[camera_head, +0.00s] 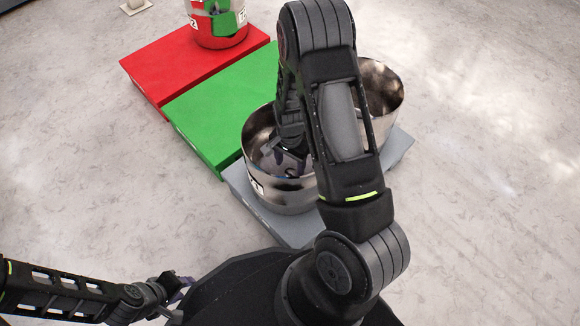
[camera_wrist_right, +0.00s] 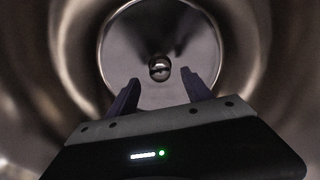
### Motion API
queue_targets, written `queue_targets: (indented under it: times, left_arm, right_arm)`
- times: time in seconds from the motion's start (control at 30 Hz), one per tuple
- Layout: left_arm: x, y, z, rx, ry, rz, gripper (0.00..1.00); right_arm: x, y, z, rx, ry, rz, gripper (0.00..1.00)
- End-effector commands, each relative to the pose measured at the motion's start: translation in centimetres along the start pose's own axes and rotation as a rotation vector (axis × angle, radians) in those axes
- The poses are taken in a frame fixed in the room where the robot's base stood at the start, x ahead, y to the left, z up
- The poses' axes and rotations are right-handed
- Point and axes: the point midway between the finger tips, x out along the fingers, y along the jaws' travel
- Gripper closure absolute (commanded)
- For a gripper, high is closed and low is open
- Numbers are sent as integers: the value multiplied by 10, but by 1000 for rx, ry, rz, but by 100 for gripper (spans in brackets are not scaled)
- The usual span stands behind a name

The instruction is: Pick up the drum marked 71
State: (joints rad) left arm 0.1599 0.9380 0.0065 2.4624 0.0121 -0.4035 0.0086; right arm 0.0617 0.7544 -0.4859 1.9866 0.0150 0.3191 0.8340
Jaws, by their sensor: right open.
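A shiny metal drum (camera_head: 283,198) stands upright and open-topped on the grey platform. It has a small white label whose number I cannot read. My right gripper (camera_head: 283,158) reaches down inside this drum. In the right wrist view the right gripper (camera_wrist_right: 164,88) is open, its two dark fingers apart. Beyond them are the drum's round floor (camera_wrist_right: 125,50) and a small shiny round knob (camera_wrist_right: 159,68), with no visible contact. A second metal drum (camera_head: 384,95) stands behind my right arm, partly hidden. My left gripper (camera_head: 182,296) is low at the left, empty, its fingers apart.
The green platform (camera_head: 215,115) is bare. The grey platform (camera_head: 398,147) bears two drums close together.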

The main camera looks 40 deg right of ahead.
Motion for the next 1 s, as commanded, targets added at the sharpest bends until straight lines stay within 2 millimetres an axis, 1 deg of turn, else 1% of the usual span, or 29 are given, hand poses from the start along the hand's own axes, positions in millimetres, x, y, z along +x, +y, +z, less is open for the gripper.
queue_targets:
  times: [0.17,0.27,0.37,0.5,0.6,0.7,1.0]
  left_arm:
    - [-1,0,0,0,0,0,64]
    - [2,-1,0,0,0,1,64]
    - [11,-4,-1,-1,1,2,64]
    - [25,-10,-2,-3,2,4,64]
    - [29,-11,-3,-3,2,6,64]
    - [29,-11,-3,-3,3,7,64]
    - [28,-10,-3,-3,2,7,64]
  right_arm:
    - [-1,0,0,0,0,-1,42]
    - [4,0,0,0,0,0,42]
    - [16,0,0,0,0,0,42]
    - [39,0,-1,0,0,0,42]
    - [50,1,-1,1,0,1,42]
    - [52,0,-1,0,1,-1,42]
    - [51,0,-1,0,1,-1,42]
